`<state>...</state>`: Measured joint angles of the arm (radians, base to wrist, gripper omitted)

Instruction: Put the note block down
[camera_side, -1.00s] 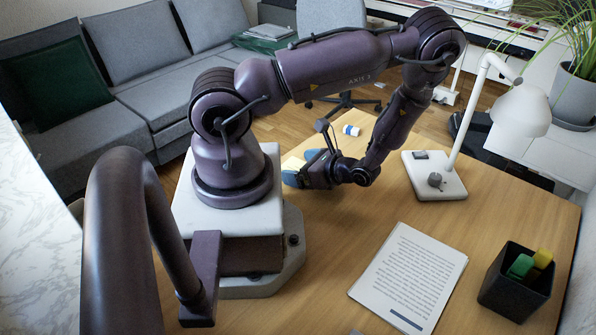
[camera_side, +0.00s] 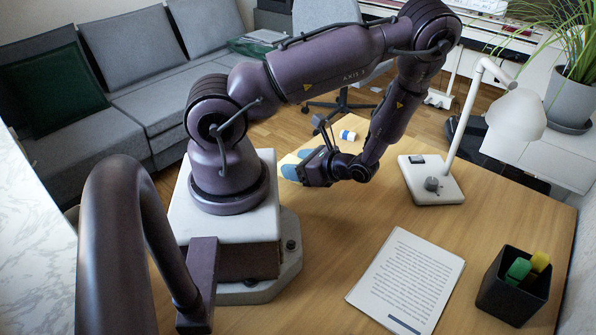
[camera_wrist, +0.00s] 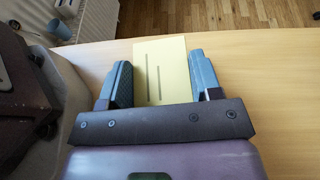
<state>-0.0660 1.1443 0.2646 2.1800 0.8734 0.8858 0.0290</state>
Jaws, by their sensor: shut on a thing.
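The note block (camera_wrist: 174,62) is a yellow pad with two dark lines on its top, seen between the two blue-grey fingers in the wrist view. My gripper (camera_wrist: 161,78) is shut on it, one finger along each side. In the side view my gripper (camera_side: 297,164) is low over the far edge of the desk, beside my base. A pale yellow part of the note block (camera_side: 288,159) shows by the fingers there. I cannot tell whether the block touches the desk top.
The wooden desk (camera_side: 330,245) has free room in front of my gripper. A small blue and white object (camera_side: 347,135) is beyond it. A white lamp (camera_side: 440,190) stands right, a printed sheet (camera_side: 408,278) lies in front, and a black pen cup (camera_side: 508,291) stands front right.

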